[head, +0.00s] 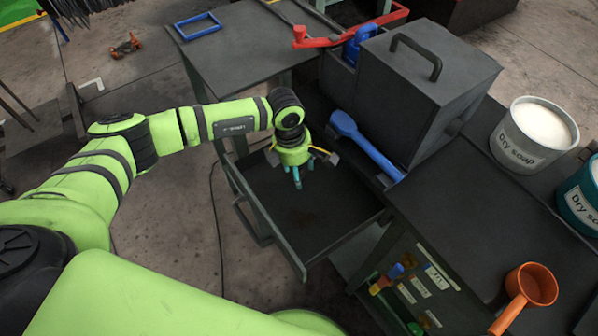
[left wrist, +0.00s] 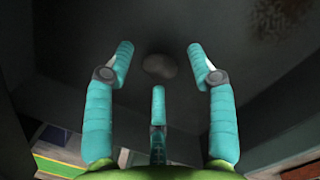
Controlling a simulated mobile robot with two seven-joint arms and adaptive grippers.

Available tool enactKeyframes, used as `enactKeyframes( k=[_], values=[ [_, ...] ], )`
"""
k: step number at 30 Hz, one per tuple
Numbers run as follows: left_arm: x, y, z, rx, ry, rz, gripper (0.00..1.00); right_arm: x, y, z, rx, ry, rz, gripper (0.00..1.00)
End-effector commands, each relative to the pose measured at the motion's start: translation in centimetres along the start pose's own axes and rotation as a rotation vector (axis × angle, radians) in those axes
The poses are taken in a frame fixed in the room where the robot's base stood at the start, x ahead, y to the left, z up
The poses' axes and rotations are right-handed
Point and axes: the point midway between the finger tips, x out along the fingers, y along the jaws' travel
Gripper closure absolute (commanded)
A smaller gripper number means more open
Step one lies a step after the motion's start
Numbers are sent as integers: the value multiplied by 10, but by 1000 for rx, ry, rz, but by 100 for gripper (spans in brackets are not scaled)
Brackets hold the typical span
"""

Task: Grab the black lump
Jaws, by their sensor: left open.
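My left gripper (head: 297,181) has three teal fingers and points down over the open drawer (head: 262,219). Its fingers are spread and hold nothing. In the left wrist view, a dark grey, rounded lump (left wrist: 159,66) lies on the dark surface below the gripper (left wrist: 160,82). It shows between the two outer fingertips, just beyond the tip of the middle finger. I cannot make out the lump in the head view, where the gripper covers part of the drawer. My right gripper is not in view.
A dark box with a handle (head: 420,85) stands right of the drawer, with a blue tool (head: 365,146) beside it. Two dry soap buckets (head: 532,138) (head: 583,197) and an orange scoop (head: 529,287) are on the right. The drawer walls enclose the gripper's surroundings.

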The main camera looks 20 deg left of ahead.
Motion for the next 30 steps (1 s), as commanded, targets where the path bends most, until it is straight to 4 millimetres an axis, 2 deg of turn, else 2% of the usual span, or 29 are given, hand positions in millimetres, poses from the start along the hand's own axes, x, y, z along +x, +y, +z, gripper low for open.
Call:
enactKeyframes(
  k=[1,3,6,16,19,23,30],
  values=[
    [0,0,0,0,0,0,44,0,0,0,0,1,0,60],
    [0,0,0,0,0,0,65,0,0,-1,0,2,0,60],
    [0,0,0,0,-1,0,85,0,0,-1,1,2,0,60],
    [-1,0,0,0,-1,0,86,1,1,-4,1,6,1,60],
    [-7,1,2,1,-3,2,86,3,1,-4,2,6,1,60],
    [-27,1,4,3,-3,4,86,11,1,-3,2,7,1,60],
    [-74,1,9,2,-3,4,86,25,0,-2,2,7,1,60]
  ],
)
